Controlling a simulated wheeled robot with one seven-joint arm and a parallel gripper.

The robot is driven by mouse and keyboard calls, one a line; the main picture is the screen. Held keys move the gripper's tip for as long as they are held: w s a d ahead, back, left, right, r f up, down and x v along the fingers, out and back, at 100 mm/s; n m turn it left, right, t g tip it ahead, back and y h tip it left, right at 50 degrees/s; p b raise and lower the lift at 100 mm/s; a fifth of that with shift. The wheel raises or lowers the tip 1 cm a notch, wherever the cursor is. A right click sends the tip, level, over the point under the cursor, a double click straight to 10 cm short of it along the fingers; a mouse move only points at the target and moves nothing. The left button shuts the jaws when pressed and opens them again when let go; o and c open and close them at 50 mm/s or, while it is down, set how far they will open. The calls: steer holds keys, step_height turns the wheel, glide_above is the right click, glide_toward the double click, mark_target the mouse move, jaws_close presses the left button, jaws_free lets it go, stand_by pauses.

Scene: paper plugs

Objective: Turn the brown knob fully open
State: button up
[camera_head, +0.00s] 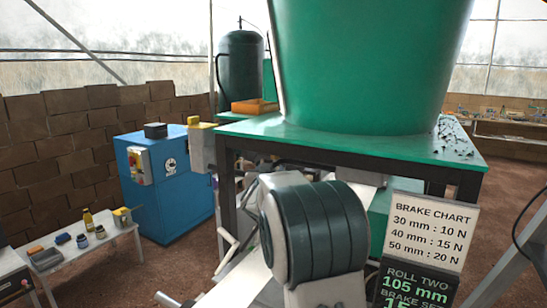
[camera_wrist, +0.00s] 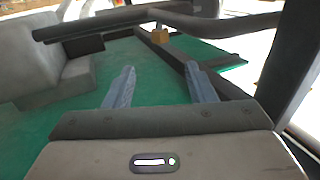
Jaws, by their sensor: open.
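In the wrist view, a small orange-brown block-like piece (camera_wrist: 160,36), which looks like the brown knob, sits beyond my fingertips near a dark bar. My gripper (camera_wrist: 159,82) is open, with its two grey-blue fingers apart and nothing between them. The knob lies ahead of the gap between the fingers, apart from them. Its turn position is too small to tell. In the head view I cannot make out the knob or my gripper; my own arm covers the area under the green table (camera_head: 300,130).
In the wrist view, a dark pipe (camera_wrist: 220,24) crosses above the knob, a grey housing (camera_wrist: 45,55) stands left, and a green surface (camera_wrist: 70,115) lies below. In the head view, a brake chart sign (camera_head: 430,228) stands right of my arm and a blue cabinet (camera_head: 170,185) left.

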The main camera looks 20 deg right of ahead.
mark_target(274, 157)
steer(key=p+x, duration=0.4)
steer(key=x, duration=0.9)
steer(key=shift+w+d+f+p, duration=0.1)
steer(key=shift+w+p, duration=0.1)
steer(key=shift+p, duration=0.1)
steer(key=c, duration=1)
